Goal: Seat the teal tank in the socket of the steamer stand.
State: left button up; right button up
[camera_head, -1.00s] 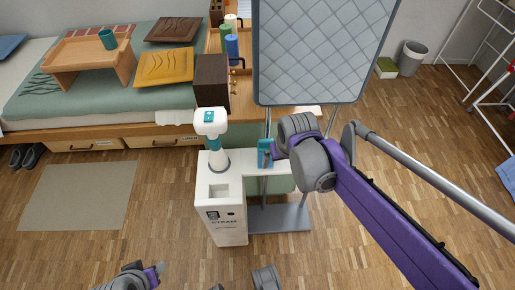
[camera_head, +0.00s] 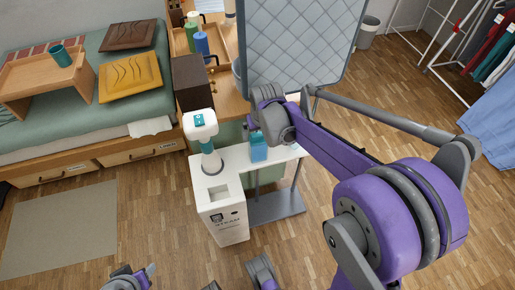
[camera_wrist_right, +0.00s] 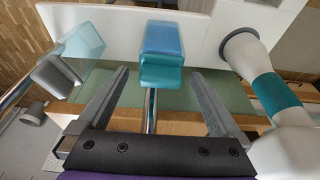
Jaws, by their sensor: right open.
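The teal tank (camera_head: 258,149) stands on the right part of the white top of the steamer stand (camera_head: 226,225). The socket (camera_head: 219,193) is a square opening in the front left of that top and looks empty. My right gripper (camera_wrist_right: 160,73) is open, with its fingers to either side of the tank's near end in the wrist view, where the tank (camera_wrist_right: 163,42) shows blue. Gaps show between tank and fingers. In the head view my right wrist hides the space just behind the tank.
The white steamer head (camera_head: 201,124) with a teal band rises close to the tank; it also shows in the wrist view (camera_wrist_right: 272,92). The quilted ironing board (camera_head: 300,42) stands upright behind. A dark brown box (camera_head: 193,82) is behind left. Floor is clear at left.

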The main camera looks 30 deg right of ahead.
aim_at(257, 140)
jog(key=b+x, duration=0.1)
jog(key=x, duration=0.4)
jog(key=shift+w+f+b, duration=0.1)
jog(key=shift+f+b, duration=0.2)
jog(key=shift+f, duration=0.05)
jog(key=shift+r, duration=0.1)
jog(key=c, duration=1.5)
